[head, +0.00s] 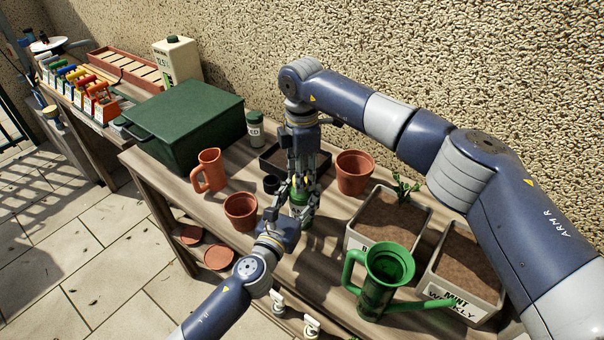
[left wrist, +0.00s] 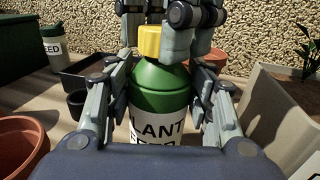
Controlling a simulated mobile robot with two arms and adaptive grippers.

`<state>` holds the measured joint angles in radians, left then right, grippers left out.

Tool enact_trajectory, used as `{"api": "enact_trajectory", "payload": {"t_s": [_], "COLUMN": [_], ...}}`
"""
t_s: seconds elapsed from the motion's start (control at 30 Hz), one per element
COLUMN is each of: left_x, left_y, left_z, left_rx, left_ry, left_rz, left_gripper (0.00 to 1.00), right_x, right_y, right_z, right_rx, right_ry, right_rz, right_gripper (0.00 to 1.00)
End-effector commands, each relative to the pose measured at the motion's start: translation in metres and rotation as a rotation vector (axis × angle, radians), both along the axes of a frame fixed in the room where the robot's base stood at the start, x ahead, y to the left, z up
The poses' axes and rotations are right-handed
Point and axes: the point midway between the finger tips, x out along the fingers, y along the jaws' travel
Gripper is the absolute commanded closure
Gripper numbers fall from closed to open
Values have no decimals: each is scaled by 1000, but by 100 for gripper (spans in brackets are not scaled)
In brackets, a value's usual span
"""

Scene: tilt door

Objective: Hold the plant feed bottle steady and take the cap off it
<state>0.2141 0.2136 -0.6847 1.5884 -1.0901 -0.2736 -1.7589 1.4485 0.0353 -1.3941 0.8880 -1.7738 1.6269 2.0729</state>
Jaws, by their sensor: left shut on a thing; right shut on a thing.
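The plant feed bottle (left wrist: 158,98) is green with a white label and stands upright on the bench, mostly hidden by my grippers in the head view. My left gripper (head: 290,212) is shut around the bottle's body, with one finger on each side in the left wrist view. The yellow cap (left wrist: 150,42) sits at the top of the bottle. My right gripper (head: 301,183) comes down from above and is shut on the cap. Its fingers hide part of the cap, so I cannot tell whether the cap is loose.
A green watering can (head: 380,283), planters (head: 437,215) and a terracotta pot (head: 354,172) stand to the right. Another pot (head: 241,210) and a terracotta jug (head: 208,170) are left. A dark tray (head: 285,165) and seed jar (head: 254,130) are behind. A green box (head: 188,125) stands at far left.

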Motion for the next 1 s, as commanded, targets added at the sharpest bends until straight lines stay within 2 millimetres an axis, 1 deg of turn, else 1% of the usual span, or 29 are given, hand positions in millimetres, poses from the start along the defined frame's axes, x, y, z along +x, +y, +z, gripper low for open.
{"api": "enact_trajectory", "payload": {"t_s": [0.1, 1.0], "left_x": [-1, -1], "left_y": [-1, -1], "left_z": [-1, -1], "left_rx": [0, 0], "left_ry": [1, 1], "left_rz": [-2, -3], "left_gripper": [100, 100], "right_x": [1, 1], "right_y": [0, 1], "right_z": [1, 2], "right_rx": [0, 1], "right_ry": [-5, -5], "right_rz": [208, 1808], "right_gripper": [96, 96]}}
